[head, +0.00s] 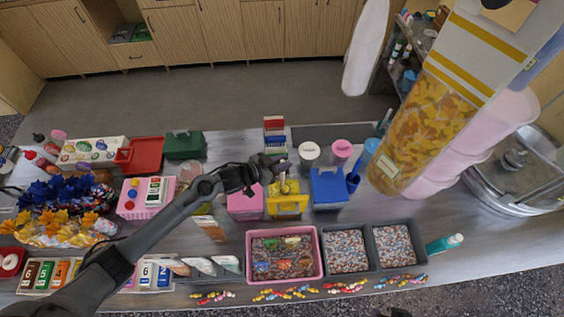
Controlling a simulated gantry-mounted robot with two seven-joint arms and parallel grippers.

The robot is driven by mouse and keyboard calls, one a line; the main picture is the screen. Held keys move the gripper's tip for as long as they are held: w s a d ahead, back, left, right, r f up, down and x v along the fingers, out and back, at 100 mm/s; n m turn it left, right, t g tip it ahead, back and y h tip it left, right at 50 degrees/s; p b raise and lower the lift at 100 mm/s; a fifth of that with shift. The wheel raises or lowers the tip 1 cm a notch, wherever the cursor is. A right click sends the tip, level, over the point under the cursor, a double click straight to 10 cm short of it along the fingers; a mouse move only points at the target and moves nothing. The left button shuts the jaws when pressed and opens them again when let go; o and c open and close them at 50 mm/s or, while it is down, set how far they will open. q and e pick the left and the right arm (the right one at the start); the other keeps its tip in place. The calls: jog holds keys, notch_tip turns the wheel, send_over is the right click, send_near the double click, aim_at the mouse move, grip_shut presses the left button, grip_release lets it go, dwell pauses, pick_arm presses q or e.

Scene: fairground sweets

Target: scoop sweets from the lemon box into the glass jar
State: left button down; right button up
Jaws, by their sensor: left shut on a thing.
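The yellow box (288,211), which I take as the lemon box, stands mid-counter between a pink box and a blue box. My left gripper (281,170) is over its back edge, shut on a small greyish thing, perhaps a scoop handle; the gripper hides most of it. Something yellow shows in the box's opening below. I cannot tell which vessel is the glass jar. Round containers with a white top (308,152) and a pink top (341,150) stand just behind the boxes.
The pink box (245,205) and blue box (329,189) flank the yellow one closely. In front are a pink-rimmed tray (319,262) and grey trays (372,252) of small beads. A tall clear dispenser (428,125) stands at right. Bare counter shows right of the blue box.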

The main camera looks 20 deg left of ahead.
pick_arm(q)
jog(key=shift+r+p, duration=1.6)
jog(key=shift+r, duration=0.35)
jog(key=shift+r+p, duration=1.3)
